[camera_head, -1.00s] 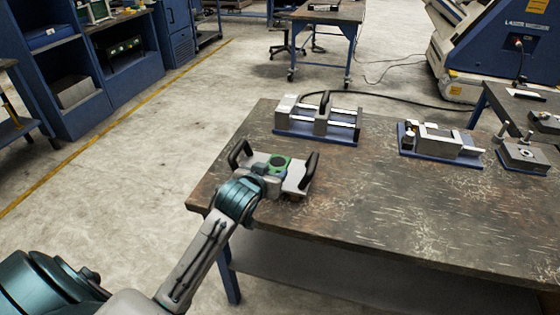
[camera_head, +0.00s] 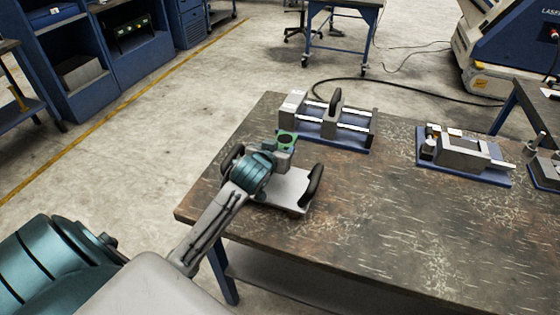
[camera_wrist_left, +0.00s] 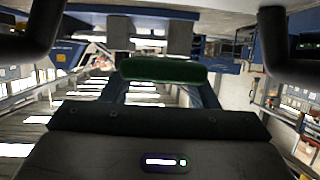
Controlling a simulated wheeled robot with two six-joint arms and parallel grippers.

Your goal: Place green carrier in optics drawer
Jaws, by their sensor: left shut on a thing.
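The green carrier (camera_head: 287,138) is a small green piece with a dark round centre, at the end of my left arm in the head view. My left gripper (camera_head: 283,155) is shut on it, above the far edge of a light tray. In the left wrist view the carrier shows as a dark green bar (camera_wrist_left: 163,70) beyond the gripper body. A railed unit on a blue base (camera_head: 345,144), with an upright black handle, stands just behind the carrier; it may be the optics drawer. The height of the carrier above the table is hard to tell. My right gripper is not in view.
The light tray (camera_head: 290,190) with black side handles sits near the table's left end, partly hidden by my arm. A grey fixture on a blue base (camera_head: 465,160) stands to the right. The wooden table (camera_head: 390,220) is clear at middle and front.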

